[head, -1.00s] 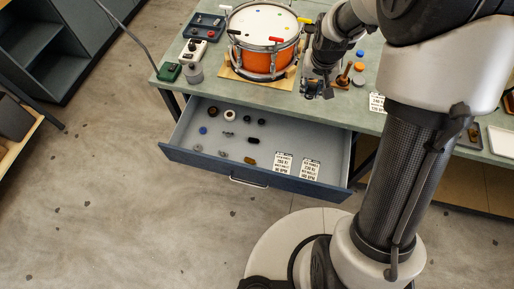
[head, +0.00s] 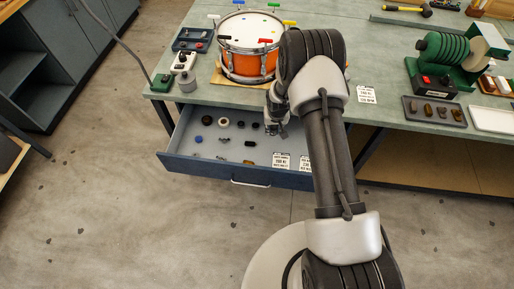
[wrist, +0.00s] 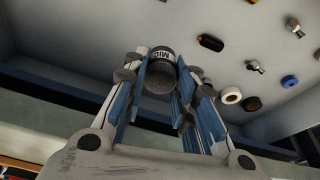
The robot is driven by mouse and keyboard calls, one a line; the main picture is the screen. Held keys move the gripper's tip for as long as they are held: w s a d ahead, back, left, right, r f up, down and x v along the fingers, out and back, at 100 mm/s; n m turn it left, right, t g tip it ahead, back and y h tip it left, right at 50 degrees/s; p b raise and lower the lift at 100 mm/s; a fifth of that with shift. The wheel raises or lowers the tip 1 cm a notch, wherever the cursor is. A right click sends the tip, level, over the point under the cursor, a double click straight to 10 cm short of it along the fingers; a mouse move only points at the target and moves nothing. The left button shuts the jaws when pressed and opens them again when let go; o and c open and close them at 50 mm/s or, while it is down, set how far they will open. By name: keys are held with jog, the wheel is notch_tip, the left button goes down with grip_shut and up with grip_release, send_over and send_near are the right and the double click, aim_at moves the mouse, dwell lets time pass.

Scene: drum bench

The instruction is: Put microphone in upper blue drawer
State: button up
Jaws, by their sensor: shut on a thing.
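The microphone (wrist: 160,77), a dark grey cylinder with a rounded end and a white MIC label, is between the blue-padded fingers of my gripper (wrist: 161,88) in the wrist view. My gripper is shut on it. In the head view my gripper (head: 277,128) is over the right rear part of the open blue drawer (head: 215,171), close to the bench edge. The microphone cannot be made out there. The drawer is pulled out below the bench top. How far the microphone is above the drawer floor is hard to tell.
Several small parts lie in the drawer, including a blue knob (head: 198,139) and a white-and-black ring (head: 224,122). A printed card (head: 281,160) lies near its front. The orange drum (head: 247,63) stands on the bench behind. My arm hides the drawer's right end.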

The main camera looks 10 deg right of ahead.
jog(key=b+x, duration=0.1)
jog(key=x, duration=0.2)
jog(key=s+b+x, duration=0.1)
jog(key=x, duration=0.3)
jog(key=s+b+x, duration=0.1)
jog(key=x, duration=0.3)
jog(key=shift+s+a+f, duration=0.15)
jog(key=shift+s+f, duration=0.05)
jog(key=shift+f, duration=0.35)
jog(key=shift+f, duration=0.1)
jog(key=shift+f, duration=0.15)
jog(key=o, duration=1)
jog(key=shift+o, duration=0.2)
